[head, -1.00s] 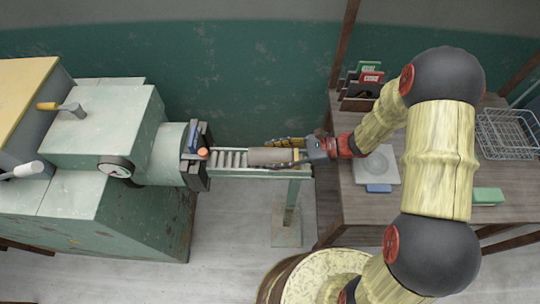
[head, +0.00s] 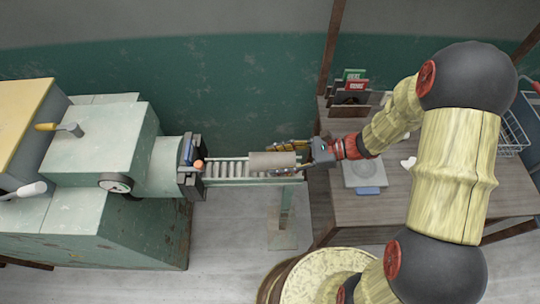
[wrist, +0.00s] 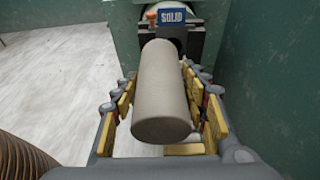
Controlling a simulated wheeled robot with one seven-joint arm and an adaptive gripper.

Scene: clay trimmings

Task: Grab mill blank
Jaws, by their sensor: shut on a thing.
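The mill blank, a grey-brown clay cylinder (head: 270,161), lies lengthwise along the roller rack (head: 226,170) in the head view. My gripper (head: 288,160) comes from the right and is shut on its right end, one finger on each long side. In the wrist view the blank (wrist: 160,85) lies between the yellow-padded fingers, its near round end towards me. Its far end points at the dark mouth of the green mill (head: 158,160). I cannot tell whether the blank still touches the rollers.
A blue "SOLID" sign (wrist: 172,16) stands at the mill mouth. A wooden table (head: 400,205) at the right bears a card holder (head: 350,95), a pale square plate (head: 362,174) and a wire basket (head: 512,133). A round speckled top (head: 320,275) is at the bottom. The floor left of the rack stand is clear.

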